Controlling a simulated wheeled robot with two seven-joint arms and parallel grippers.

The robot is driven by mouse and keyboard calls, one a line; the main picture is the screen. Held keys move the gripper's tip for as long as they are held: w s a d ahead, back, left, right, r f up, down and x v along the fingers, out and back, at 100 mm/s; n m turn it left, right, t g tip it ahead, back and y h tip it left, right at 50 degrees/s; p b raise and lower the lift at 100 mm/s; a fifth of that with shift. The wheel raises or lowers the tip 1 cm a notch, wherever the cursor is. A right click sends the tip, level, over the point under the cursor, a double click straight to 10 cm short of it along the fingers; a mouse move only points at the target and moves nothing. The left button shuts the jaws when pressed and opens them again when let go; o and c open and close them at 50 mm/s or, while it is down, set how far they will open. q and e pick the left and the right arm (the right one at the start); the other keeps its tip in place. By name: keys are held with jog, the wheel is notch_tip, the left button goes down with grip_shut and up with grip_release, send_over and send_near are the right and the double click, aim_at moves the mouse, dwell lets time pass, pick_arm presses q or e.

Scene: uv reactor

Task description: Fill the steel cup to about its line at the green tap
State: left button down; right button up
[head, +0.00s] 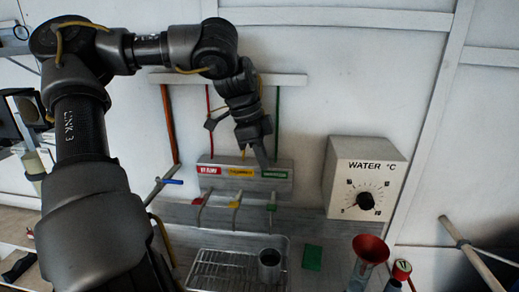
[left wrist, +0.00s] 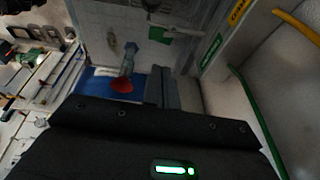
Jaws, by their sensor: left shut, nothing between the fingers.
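The steel cup (head: 269,266) stands upright at the right end of the wire drip tray, below the green tap (head: 271,208). Its inside is dark, and I cannot make out its line or any water level. The tap hangs under the green label (head: 275,174) on the grey panel; the label also shows in the left wrist view (left wrist: 211,50). My left gripper (head: 262,165) is shut and empty in front of the panel, close by the green label and above the tap. It shows in the left wrist view (left wrist: 162,88). My right gripper is not in view.
A red tap (head: 198,204) and a yellow tap (head: 235,206) hang left of the green one. The drip tray (head: 215,265) is clear left of the cup. The water dial box (head: 365,180) is on the wall.

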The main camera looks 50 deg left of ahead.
pick_arm(q)
jog(key=shift+v, duration=1.45)
jog(key=shift+w+a, duration=0.15)
